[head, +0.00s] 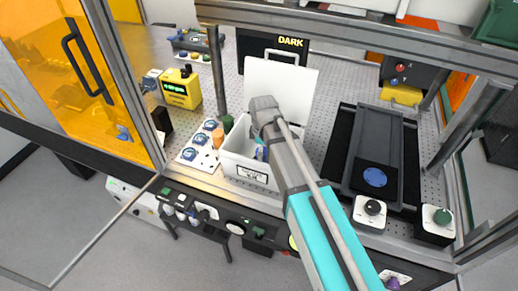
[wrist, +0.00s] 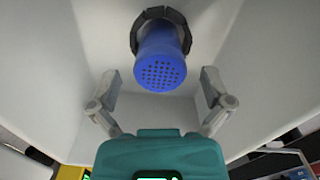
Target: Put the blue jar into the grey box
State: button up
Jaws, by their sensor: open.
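The grey box (head: 240,172) looks pale grey, with its lid (head: 283,88) standing open at the back and a label on its front. My gripper (head: 262,135) reaches down into it in the head view. In the wrist view, a blue jar (wrist: 160,62) with a holed end facing me and a dark collar at its far end is inside pale walls (wrist: 240,60). My gripper (wrist: 160,100) is open, with its fingers apart on either side below the jar, and they do not touch it. In the head view my arm mostly hides the jar.
A white tray with blue-topped parts (head: 189,155) stands left of the box, with a yellow device (head: 181,88) behind it. A dark tray with a blue disc (head: 375,177) stands to the right. Frame posts and an upper beam (head: 360,32) surround the perforated bench.

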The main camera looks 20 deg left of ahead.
notch_tip(320, 180, up, 10)
jog(key=p, duration=0.9)
jog(key=shift+p, duration=0.3)
dwell(0.6)
jog(key=shift+d, duration=0.15)
jog(key=s+d+m, duration=0.3)
jog(key=d+m, duration=0.6)
jog(key=d, duration=0.8)
jog(key=s+d+m, duration=0.3)
jog(key=d+m, duration=0.7)
jog(key=d, duration=0.8)
